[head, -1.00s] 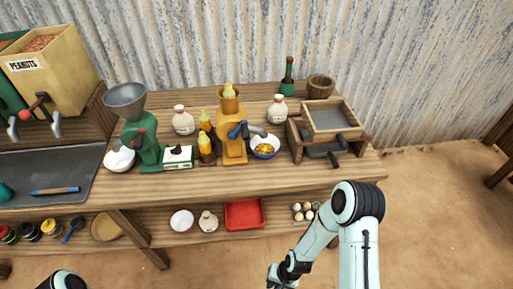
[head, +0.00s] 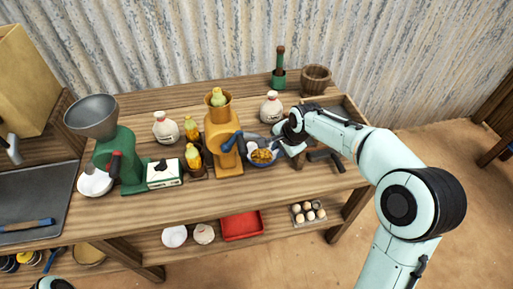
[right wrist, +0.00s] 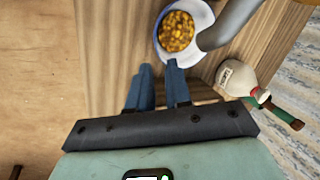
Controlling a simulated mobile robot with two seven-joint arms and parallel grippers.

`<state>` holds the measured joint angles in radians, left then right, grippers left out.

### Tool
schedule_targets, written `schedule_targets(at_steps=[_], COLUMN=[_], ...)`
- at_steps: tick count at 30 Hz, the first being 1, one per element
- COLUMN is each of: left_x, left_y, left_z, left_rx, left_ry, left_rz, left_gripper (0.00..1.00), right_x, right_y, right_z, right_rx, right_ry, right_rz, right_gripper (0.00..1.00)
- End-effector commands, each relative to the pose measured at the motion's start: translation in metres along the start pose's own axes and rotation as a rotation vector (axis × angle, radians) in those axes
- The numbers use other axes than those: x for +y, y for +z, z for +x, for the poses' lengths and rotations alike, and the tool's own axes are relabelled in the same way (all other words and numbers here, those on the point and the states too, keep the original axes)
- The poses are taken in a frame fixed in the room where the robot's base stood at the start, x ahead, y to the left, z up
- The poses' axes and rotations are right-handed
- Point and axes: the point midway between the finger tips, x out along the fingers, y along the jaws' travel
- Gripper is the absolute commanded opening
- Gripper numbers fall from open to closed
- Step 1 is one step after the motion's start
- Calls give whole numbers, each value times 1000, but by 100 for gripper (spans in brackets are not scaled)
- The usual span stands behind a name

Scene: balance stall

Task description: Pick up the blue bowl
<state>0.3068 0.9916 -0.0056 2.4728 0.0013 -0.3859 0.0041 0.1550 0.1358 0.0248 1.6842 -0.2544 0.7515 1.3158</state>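The blue bowl (head: 258,165) stands on the table, right of the orange grinder (head: 224,140), with yellow-orange pieces in it. In the right wrist view the bowl (right wrist: 204,17) is at the top centre, its inside pale. My right gripper (head: 283,146) is just right of the bowl in the head view. In the right wrist view its two blue-grey fingers (right wrist: 159,70) are apart with nothing between them. The right fingertip lies close to the bowl's rim; I cannot tell whether they touch. My left gripper is out of view.
The grinder's spout reaches over the bowl's edge. A white bottle (head: 271,107) stands behind it; it also shows in the right wrist view (right wrist: 236,77). A wooden sifter box (head: 346,112) stands to the right. Bare tabletop lies in front of the bowl.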

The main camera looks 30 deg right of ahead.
Motion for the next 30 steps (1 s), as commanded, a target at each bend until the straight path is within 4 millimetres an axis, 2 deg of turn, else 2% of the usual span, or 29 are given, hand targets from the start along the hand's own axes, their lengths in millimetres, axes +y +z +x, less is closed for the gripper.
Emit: schedule_targets(at_steps=[9, 17, 25, 30], left_x=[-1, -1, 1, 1], left_y=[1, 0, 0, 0], left_z=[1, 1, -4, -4], left_rx=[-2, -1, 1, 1], left_ry=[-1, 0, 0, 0], left_rz=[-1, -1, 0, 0], left_gripper=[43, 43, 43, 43], right_x=[1, 0, -2, -3], right_y=[0, 0, 0, 0], right_z=[61, 81, 120, 128], right_rx=[-2, -2, -2, -2], right_ry=[5, 2, 4, 2], right_rz=[-1, 0, -1, -1], right_gripper=[19, 19, 19, 19])
